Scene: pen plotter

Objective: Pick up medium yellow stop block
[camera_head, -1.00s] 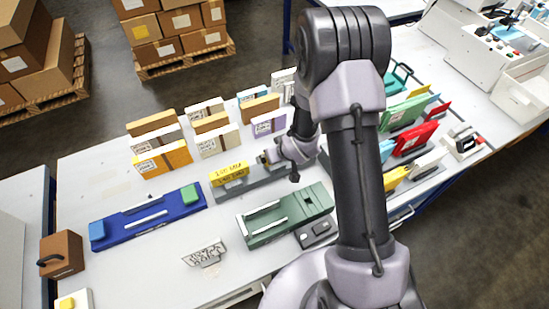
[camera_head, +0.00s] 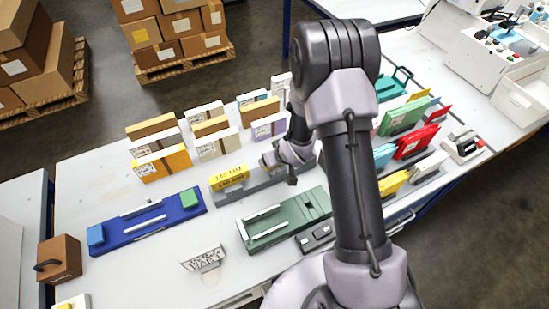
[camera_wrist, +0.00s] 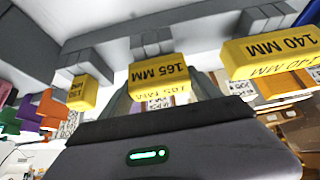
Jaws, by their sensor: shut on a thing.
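The medium yellow stop block (camera_wrist: 158,74), marked 165 MM, is in the middle of the wrist view, between the fingers of my gripper (camera_wrist: 163,92). My gripper is shut on it. A larger yellow block (camera_wrist: 270,55) marked 140 MM is to its right, and a smaller yellow block (camera_wrist: 84,93) is to its left. In the head view my gripper (camera_head: 272,162) is by the grey rack (camera_head: 262,180), just right of the 140 MM block (camera_head: 229,177). My wrist mostly hides the held block there. I cannot tell whether it is clear of the rack.
A blue fixture (camera_head: 150,222) lies left of the rack, and a green fixture (camera_head: 285,221) lies in front. Upright cartons (camera_head: 163,163) stand behind. Coloured folders (camera_head: 415,140) stand at the right.

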